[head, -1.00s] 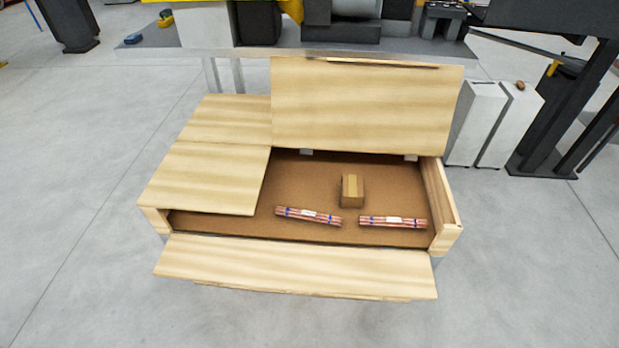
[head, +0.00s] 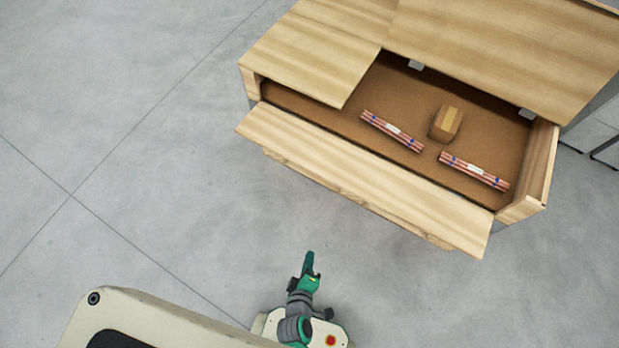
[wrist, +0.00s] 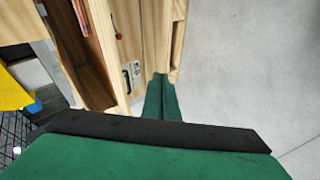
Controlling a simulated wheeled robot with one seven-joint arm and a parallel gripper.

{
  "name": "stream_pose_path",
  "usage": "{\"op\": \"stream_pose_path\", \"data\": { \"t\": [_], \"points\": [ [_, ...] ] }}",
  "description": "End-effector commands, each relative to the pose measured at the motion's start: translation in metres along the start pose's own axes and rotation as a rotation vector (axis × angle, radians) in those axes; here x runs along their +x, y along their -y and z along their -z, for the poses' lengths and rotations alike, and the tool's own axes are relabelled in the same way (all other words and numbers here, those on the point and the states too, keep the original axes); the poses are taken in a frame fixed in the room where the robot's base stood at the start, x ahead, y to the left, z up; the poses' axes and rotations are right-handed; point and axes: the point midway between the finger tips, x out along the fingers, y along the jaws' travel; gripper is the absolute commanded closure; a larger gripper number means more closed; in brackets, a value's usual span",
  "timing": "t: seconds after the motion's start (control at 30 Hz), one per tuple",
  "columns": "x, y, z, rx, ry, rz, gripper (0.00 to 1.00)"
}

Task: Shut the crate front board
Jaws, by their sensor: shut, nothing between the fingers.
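The crate's front board (head: 365,176) is a pale wooden plank folded down and outward along the crate's near side. The wooden crate (head: 527,205) stands open behind it, with a brown inside floor. My gripper (head: 309,257) is green, shut and empty, in front of the board and apart from it, over the bare floor. In the wrist view, the shut green fingers (wrist: 162,95) point toward pale wooden boards of the crate (wrist: 130,45). Whether the fingertips touch wood there cannot be told from that view.
Grey floor (head: 130,130) is clear left of the crate.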

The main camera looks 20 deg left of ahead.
Motion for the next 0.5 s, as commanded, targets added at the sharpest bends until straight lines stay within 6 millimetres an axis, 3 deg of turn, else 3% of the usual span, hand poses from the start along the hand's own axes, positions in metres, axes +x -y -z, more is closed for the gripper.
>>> {"op": "stream_pose_path", "data": {
  "t": [0.03, 0.23, 0.5],
  "points": [
    [0.022, 0.007, 0.003, -0.116, 0.012, 0.013, 1.0],
    [0.091, 0.022, 0.009, -0.591, 0.095, 0.05, 1.0],
    [0.17, 0.0, 0.046, -1.212, 0.247, 0.032, 1.0]
  ]
}}
